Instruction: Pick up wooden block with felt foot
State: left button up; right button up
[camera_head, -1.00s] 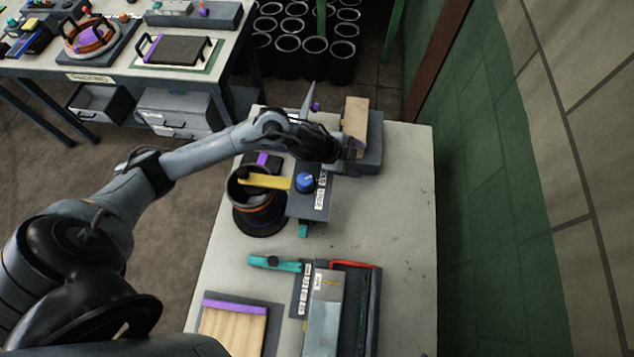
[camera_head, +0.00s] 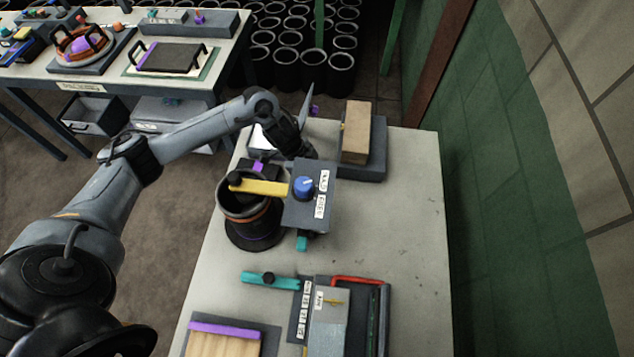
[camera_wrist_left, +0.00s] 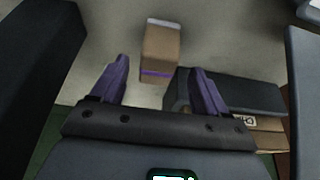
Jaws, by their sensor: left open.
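My left gripper (camera_wrist_left: 158,90) is open, its two purple fingers spread and empty in the wrist view. Ahead of the fingers is a brown block (camera_wrist_left: 160,52) with a purple band and a pale end; it is apart from them. In the head view the gripper is largely hidden behind its wrist and the knobbed box. A wooden block (camera_head: 356,130) lies on a dark grey stand (camera_head: 373,172) at the table's far right. Its side shows at the lower right of the wrist view (camera_wrist_left: 268,139). I cannot make out which block has the felt foot.
A grey box with a blue knob (camera_head: 311,205) and a black pot (camera_head: 255,225) with a yellow bar stand close to my left arm. An upright grey plate (camera_head: 306,104) is behind the gripper. The table's right side (camera_head: 395,240) is clear.

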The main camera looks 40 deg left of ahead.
aim_at(313, 177)
pick_arm(q)
jog(key=shift+b+x, duration=0.4)
jog(key=shift+x, duration=2.15)
jog(key=shift+s, duration=0.2)
jog(key=c, duration=1.1)
